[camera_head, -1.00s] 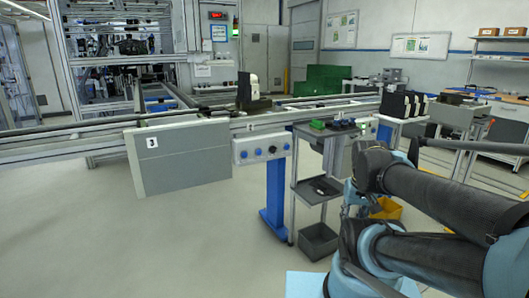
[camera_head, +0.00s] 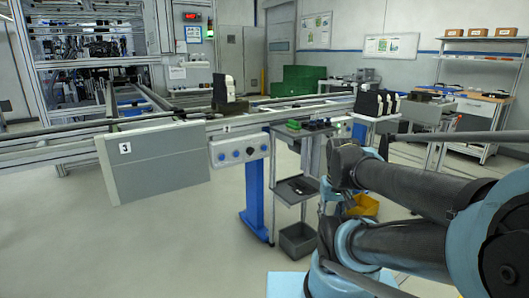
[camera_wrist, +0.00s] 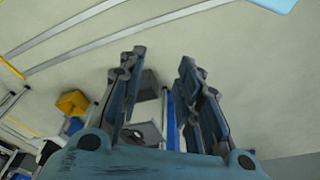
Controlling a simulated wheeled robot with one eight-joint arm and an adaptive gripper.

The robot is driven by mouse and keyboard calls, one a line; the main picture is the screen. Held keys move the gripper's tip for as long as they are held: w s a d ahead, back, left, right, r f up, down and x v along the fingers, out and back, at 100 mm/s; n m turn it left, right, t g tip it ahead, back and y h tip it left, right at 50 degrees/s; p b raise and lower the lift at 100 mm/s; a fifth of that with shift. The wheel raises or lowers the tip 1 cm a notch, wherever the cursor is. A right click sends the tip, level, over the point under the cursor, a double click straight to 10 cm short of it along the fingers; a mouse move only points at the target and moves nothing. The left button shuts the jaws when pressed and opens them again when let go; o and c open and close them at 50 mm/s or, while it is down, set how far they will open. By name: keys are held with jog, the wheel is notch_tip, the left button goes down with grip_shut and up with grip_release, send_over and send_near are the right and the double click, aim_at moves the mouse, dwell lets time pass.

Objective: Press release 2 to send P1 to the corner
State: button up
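A white control box (camera_head: 240,149) with several blue round buttons is on the front rail of the conveyor (camera_head: 190,135) in the head view. I cannot read which button is release 2. A black and white part (camera_head: 223,88) stands on a dark carrier on the conveyor above the box; I cannot read any P1 mark. My gripper (camera_wrist: 162,57) is open and empty in the wrist view, its two fingers apart above the floor. In the head view my arm fills the right side, well right of the control box, and the fingertips cannot be made out.
A grey panel marked 3 (camera_head: 155,162) hangs left of the control box. Right of the box is a small shelf trolley (camera_head: 297,187) with a grey bin (camera_head: 298,239) low down. A yellow bin (camera_head: 362,205) is behind my arm. The floor at front left is clear.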

grip_shut()
dwell(1.3)
